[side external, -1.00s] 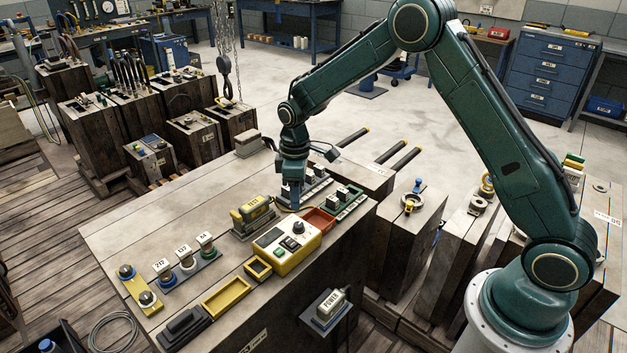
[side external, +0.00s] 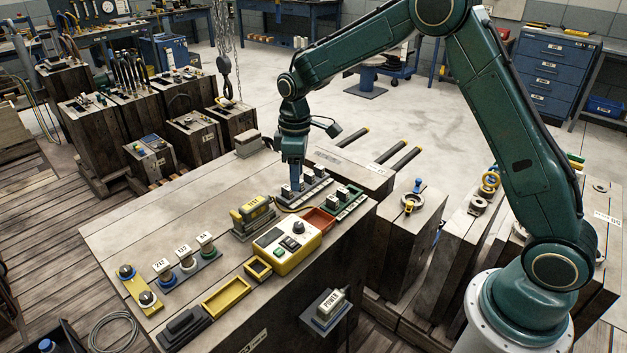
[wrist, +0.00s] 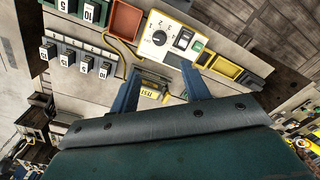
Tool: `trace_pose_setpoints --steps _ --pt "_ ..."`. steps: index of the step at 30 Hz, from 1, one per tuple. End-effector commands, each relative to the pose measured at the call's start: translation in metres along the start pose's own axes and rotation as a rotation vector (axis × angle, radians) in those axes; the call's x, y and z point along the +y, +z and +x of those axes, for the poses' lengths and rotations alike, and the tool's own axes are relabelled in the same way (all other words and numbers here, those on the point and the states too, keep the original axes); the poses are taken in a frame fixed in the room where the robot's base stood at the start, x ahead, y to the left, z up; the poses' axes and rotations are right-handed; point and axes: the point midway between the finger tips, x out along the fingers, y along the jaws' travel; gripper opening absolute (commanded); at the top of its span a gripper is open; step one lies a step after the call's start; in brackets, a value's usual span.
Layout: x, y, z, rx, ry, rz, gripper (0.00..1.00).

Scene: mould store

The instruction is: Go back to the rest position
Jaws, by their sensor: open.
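My gripper (side external: 296,187) hangs over the wooden bench block, its fingers pointing down. In the side view its tips overlap the rack of small black numbered blocks (side external: 314,184); the height above it is hard to tell. In the wrist view my gripper (wrist: 161,84) shows two blue fingers spread apart with nothing held. A yellow tester marked TEST (side external: 252,208) sits on its dark base, and it shows below and between the fingers in the wrist view (wrist: 151,93), apart from them.
A yellow-edged control box (side external: 286,247) with a knob and switches stands beside the tester. A red tray (side external: 319,219), a green rack (side external: 350,206) and a yellow tray (side external: 227,297) are nearby. A chain hook (side external: 224,66) hangs at the back.

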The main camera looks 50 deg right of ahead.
Motion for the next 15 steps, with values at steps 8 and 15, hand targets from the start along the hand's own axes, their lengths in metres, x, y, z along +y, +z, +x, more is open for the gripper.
trace_pose_setpoints --steps 8,15 --pt "-0.012 0.016 -0.04 0.038 0.03 0.053 0.47" --pt "-0.034 0.044 -0.087 0.09 0.065 0.135 0.47"
